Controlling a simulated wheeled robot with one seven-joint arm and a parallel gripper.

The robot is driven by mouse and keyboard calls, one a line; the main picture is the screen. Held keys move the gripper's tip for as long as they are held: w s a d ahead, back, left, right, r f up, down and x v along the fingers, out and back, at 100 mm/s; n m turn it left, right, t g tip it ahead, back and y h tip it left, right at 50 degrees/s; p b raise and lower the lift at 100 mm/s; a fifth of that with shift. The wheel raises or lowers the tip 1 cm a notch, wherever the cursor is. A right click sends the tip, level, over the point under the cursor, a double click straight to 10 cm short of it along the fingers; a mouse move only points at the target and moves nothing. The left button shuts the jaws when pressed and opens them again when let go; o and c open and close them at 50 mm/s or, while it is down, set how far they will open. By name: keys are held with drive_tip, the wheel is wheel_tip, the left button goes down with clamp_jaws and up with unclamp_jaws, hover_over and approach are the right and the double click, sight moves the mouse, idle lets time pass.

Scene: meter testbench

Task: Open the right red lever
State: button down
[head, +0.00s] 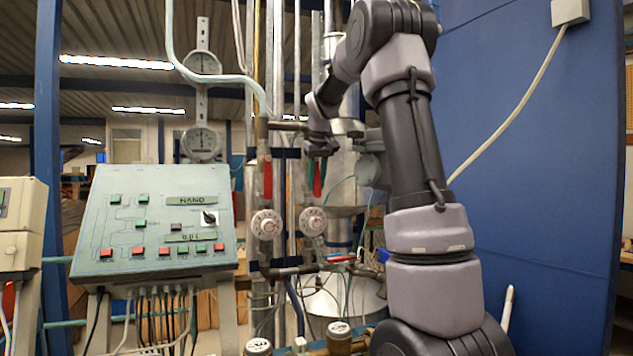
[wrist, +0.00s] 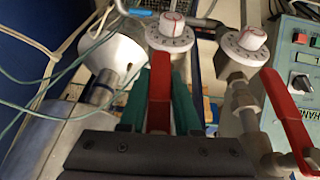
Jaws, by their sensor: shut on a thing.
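The right red lever (head: 318,181) hangs down on the right pipe in the head view, its upper part hidden by my gripper (head: 318,160). In the wrist view, my gripper (wrist: 160,112) is shut on the right red lever (wrist: 160,88), with one green finger on each side. The left red lever (head: 267,178) hangs straight down on the neighbouring pipe, apart from my gripper. It also shows at the right of the wrist view (wrist: 288,112), where the picture is turned round.
White round dials (head: 267,224) and (head: 312,222) sit below the levers. A control panel (head: 150,222) with buttons stands at the left. Pipes run close around my gripper. A blue wall (head: 545,150) is at the right, and a metal vessel (head: 345,185) stands behind.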

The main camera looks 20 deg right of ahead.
idle(0.4)
drive_tip(key=shift+a+y, duration=0.3)
drive_tip(key=shift+y, duration=0.2)
drive_tip(key=c, duration=0.6)
unclamp_jaws()
drive_tip(key=v, duration=1)
drive_tip(key=shift+s+r, duration=0.1)
drive_tip(key=shift+r, duration=0.3)
